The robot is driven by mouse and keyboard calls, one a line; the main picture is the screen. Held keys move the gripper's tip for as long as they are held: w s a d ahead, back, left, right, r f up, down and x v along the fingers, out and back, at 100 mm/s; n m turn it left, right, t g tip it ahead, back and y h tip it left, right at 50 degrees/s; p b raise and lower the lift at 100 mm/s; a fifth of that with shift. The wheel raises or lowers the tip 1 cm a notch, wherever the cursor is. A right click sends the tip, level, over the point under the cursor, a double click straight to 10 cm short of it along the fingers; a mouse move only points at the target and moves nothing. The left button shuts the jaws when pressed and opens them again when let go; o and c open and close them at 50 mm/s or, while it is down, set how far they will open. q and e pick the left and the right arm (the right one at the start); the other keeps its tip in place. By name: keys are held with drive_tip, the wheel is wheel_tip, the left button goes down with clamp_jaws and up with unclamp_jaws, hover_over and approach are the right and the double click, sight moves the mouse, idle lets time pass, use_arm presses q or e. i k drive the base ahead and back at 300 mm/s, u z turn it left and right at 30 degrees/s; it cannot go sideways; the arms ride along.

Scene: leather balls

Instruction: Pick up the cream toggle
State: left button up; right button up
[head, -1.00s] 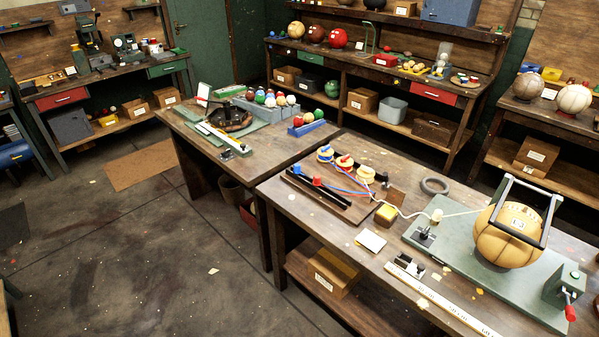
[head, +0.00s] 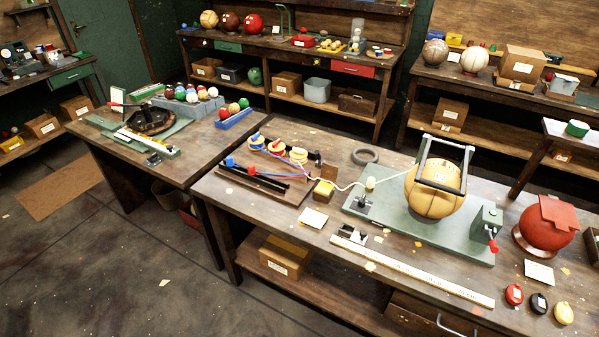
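A small cream cylinder (head: 370,183), which looks like the cream toggle, stands at the left back of the green base board (head: 400,226) on the front workbench. Neither of my grippers is in view, so nothing is seen near the cream piece.
A wooden board with yellow, blue and red spools (head: 277,143) and a yellow block (head: 323,188) lie left of the cream piece. A dark ring (head: 365,156) lies behind it. A long ruler (head: 412,269) lies in front. A red ball (head: 546,227) stands far right.

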sight(371, 181)
drive_tip(key=u, duration=0.2)
drive_tip(key=k, duration=0.4)
drive_tip(key=u, duration=0.8)
drive_tip(key=i, duration=1.2)
drive_tip(key=z, duration=1.2)
drive_tip(key=i, duration=0.75)
drive_tip(key=z, duration=1.05)
drive_tip(key=i, duration=0.2)
drive_tip(key=z, duration=0.2)
